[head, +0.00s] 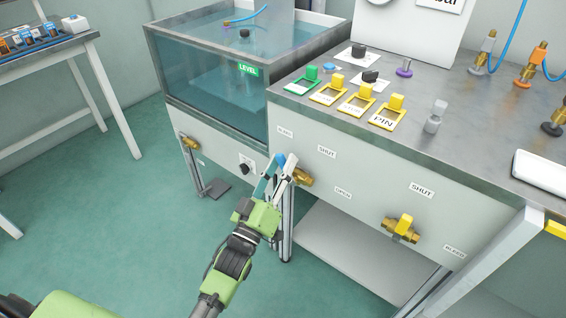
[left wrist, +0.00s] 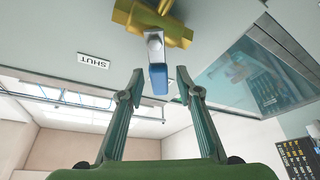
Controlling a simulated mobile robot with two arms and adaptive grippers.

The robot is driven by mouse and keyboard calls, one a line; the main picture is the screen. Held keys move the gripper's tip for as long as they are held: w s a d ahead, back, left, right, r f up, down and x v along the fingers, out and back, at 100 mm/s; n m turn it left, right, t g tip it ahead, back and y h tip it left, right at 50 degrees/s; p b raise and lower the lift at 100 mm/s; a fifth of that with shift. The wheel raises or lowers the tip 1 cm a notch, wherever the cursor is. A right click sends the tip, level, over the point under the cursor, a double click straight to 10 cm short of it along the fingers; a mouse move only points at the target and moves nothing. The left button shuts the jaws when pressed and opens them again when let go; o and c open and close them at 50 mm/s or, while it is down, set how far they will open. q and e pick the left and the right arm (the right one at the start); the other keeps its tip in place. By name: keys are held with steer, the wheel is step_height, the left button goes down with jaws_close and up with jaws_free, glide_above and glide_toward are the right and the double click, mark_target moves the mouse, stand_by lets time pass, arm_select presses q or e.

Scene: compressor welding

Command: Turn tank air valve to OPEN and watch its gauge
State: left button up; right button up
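A brass valve (head: 304,178) with a blue-ended lever (head: 281,159) is on the front panel below the bench top. SHUT and OPEN labels are near it. In the left wrist view the brass body (left wrist: 152,22) is at the top, and its blue lever end (left wrist: 158,80) points toward my gripper. My left gripper (head: 283,163) is open, with its fingertips (left wrist: 160,86) on either side of the lever end and gaps visible. A round gauge (head: 380,2) at the top of the head view is mostly cut off, so its reading is hidden. My right gripper is not in view.
A yellow-handled valve (head: 402,228) is further right on the panel. A glass water tank (head: 215,85) stands to the left, with another brass valve (head: 190,143) below it. Framed tags (head: 361,106) lie on the bench top. Open floor lies at left.

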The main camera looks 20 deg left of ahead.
arm_select(q)
steer(key=shift+w+r, duration=0.2)
steer(key=shift+w, duration=0.35)
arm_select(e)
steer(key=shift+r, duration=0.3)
arm_select(q)
jaws_close()
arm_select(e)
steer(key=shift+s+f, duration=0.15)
arm_select(q)
steer(key=shift+d, duration=0.1)
